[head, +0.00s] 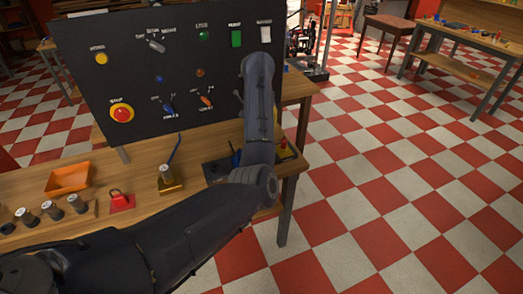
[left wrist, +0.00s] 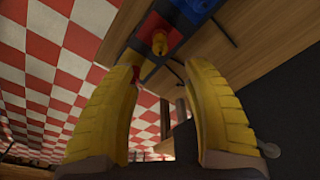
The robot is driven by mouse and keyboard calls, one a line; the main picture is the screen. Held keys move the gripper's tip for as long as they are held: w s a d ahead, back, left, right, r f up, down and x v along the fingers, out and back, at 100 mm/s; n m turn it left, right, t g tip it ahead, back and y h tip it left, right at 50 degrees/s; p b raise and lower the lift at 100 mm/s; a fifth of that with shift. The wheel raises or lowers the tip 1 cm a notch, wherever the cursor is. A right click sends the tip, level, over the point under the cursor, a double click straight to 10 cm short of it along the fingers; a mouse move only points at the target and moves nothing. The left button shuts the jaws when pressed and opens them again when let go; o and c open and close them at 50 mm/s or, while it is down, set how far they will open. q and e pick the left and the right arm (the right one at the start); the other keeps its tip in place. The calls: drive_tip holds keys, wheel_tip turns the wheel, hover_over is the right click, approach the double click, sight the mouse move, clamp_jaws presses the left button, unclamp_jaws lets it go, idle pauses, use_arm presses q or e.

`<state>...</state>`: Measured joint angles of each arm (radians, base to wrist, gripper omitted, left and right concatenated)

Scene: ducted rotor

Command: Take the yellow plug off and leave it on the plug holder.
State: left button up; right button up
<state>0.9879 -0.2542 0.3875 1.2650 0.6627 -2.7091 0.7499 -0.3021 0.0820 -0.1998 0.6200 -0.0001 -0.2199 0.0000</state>
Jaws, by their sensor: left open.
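A small yellow part, which looks like the yellow plug (left wrist: 160,43), stands on a red square base (left wrist: 150,30) in the left wrist view. It lies just beyond and between the tips of my left gripper (left wrist: 160,68), whose yellow ribbed fingers are spread with nothing between them. The fingers look apart from the plug. I cannot tell which part is the plug holder. My right gripper is not in view.
A black control panel (head: 135,75) with buttons and switches stands along the bench's back. The bench (head: 140,158) holds an orange tray (head: 69,178), a red piece (head: 120,201), a brass-coloured block (head: 170,187) and several dark cylinders. Open checkered floor lies to the right.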

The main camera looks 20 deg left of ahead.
use_arm(q)
drive_tip(key=shift+w+d+f, duration=0.1)
drive_tip(key=shift+w+f, duration=0.15)
drive_tip(key=shift+f, duration=1.8)
drive_tip(key=shift+w+a+f, duration=0.1)
drive_tip(key=shift+w+f, duration=0.2)
drive_tip(key=shift+f, duration=1.7)
drive_tip(key=shift+w+d+f, duration=0.1)
drive_tip(key=shift+w+f, duration=0.15)
drive_tip(key=shift+f, duration=1.8)
clamp_jaws()
